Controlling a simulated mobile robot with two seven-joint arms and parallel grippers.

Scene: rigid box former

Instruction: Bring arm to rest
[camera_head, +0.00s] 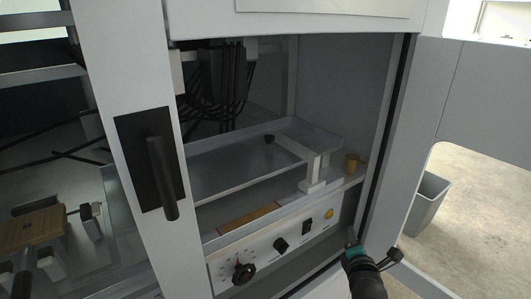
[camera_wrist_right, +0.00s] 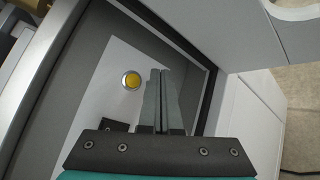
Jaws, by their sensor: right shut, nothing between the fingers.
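My right gripper (camera_head: 352,241) shows at the lower right in the head view, at the right end of the control panel (camera_head: 265,248). In the right wrist view the fingers of the right gripper (camera_wrist_right: 160,74) are together, with nothing between them. They point towards the panel face, to the right of a yellow button (camera_wrist_right: 131,80). A gap between fingertips and panel cannot be judged. The yellow button also shows in the head view (camera_head: 329,214). My left gripper is in neither view.
The machine's opening holds a metal tray frame (camera_head: 240,165) and dark cables (camera_head: 215,90). A door with a black handle (camera_head: 163,178) stands left. White door panels (camera_head: 485,100) stand right. A grey bin (camera_head: 428,203) stands on open floor beyond.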

